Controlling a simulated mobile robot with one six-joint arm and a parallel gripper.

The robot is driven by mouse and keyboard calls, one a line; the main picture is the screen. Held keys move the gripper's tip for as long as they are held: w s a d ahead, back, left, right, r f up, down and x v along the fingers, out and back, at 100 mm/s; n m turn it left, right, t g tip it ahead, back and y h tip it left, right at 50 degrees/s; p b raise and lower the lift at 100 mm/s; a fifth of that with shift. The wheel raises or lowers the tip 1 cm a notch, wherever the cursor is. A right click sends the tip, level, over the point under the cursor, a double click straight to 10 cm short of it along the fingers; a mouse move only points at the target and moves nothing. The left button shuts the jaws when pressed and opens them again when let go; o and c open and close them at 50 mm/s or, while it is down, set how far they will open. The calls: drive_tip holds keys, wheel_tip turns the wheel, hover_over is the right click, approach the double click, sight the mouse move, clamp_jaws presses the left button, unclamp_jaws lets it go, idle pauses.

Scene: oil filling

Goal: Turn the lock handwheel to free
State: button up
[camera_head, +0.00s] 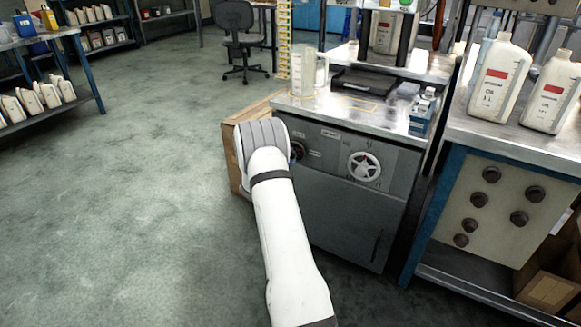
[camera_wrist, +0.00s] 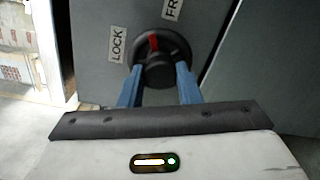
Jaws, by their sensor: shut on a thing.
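The lock handwheel (camera_wrist: 172,40) is a dark round wheel with a raised hub and a red mark, on a grey panel in the wrist view. The red mark sits at its upper part, between the LOCK label (camera_wrist: 118,43) on the left and the partly cut-off FREE label (camera_wrist: 172,9) at the upper right. My gripper (camera_wrist: 159,69) has its two blue fingers on either side of the hub, shut on it. In the head view my white arm reaches the cabinet front and hides most of the handwheel and my gripper.
A white spoked wheel (camera_head: 364,167) sits on the same grey cabinet (camera_head: 345,220), right of my arm. A workbench with oil bottles (camera_head: 499,82) is at the right. The floor (camera_head: 130,200) at left is clear.

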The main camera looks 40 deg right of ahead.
drive_tip(key=m+b, duration=0.1)
drive_tip(key=b, duration=0.1)
drive_tip(key=m+b, duration=0.2)
drive_tip(key=b, duration=0.1)
drive_tip(key=m+b, duration=0.2)
drive_tip(key=b, duration=0.1)
drive_tip(key=shift+w+a+f, duration=0.15)
drive_tip(key=shift+w+a, duration=0.05)
drive_tip(key=shift+a, duration=0.05)
drive_tip(key=shift+m+b, duration=0.3)
drive_tip(key=shift+b, duration=0.15)
drive_tip(key=o, duration=0.7)
drive_tip(key=shift+o, duration=1.3)
drive_tip(key=shift+s+d, duration=0.1)
drive_tip(key=p+v, duration=0.2)
drive_tip(key=v, duration=0.5)
drive_tip(key=shift+s+a, duration=0.2)
drive_tip(key=shift+a, duration=0.15)
